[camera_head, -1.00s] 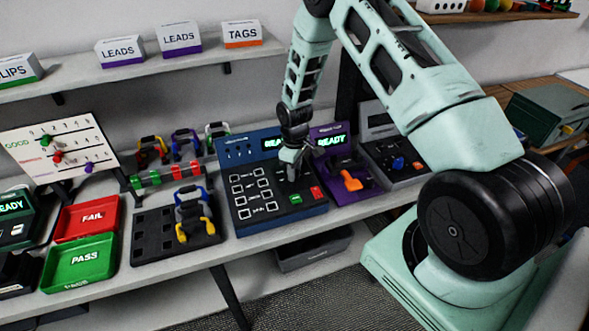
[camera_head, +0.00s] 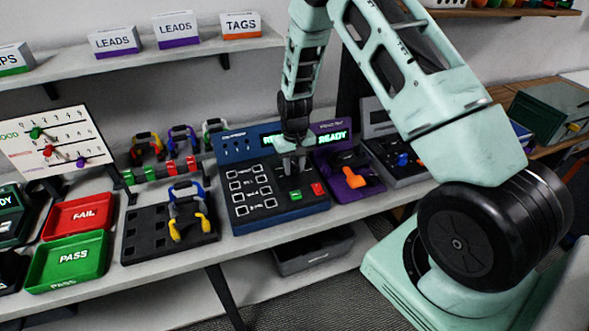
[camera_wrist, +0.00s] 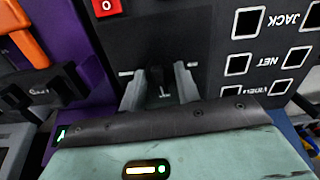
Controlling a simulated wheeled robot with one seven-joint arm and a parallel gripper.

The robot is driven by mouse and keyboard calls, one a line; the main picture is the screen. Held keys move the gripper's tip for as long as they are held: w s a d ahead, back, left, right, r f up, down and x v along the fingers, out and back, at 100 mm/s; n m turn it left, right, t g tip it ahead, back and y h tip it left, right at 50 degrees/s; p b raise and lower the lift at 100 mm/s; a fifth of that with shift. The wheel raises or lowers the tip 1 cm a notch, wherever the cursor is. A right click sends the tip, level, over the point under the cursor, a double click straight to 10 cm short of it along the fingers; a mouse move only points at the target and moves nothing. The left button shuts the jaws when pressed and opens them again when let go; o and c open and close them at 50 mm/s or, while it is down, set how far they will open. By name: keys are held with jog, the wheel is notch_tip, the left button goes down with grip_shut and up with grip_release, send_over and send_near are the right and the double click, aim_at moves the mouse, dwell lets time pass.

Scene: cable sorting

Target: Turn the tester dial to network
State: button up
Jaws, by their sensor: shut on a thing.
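The tester (camera_head: 262,213) is a blue-framed box with a black face, a green-lit display and a column of labelled square sockets on its left. The wrist view shows its black face (camera_wrist: 195,22) with JACK and NET sockets, seen upside down. My gripper (camera_head: 291,168) is over the right half of this face, pointing down. In the wrist view its pale fingers stand either side of the small black dial (camera_wrist: 161,82) and are shut on it. The fingers partly hide the dial, and I cannot tell which mark it points to.
A green button (camera_head: 296,195) and a red switch (camera_head: 318,189) sit in front of my gripper. A purple tester with an orange handle (camera_head: 350,157) stands close on the right. A black block holding a blue and yellow cable (camera_head: 187,212) is on the left.

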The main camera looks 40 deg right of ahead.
aim_at(294, 165)
jog(key=m+b, duration=0.1)
jog(key=m, duration=0.3)
jog(key=shift+m, duration=0.3)
jog(key=shift+m+b, duration=0.35)
jog(key=shift+m, duration=2.15)
jog(key=o, duration=1)
jog(key=shift+r, duration=0.1)
notch_tip(294, 165, up, 17)
jog(key=b, duration=0.3)
jog(key=shift+r, duration=0.15)
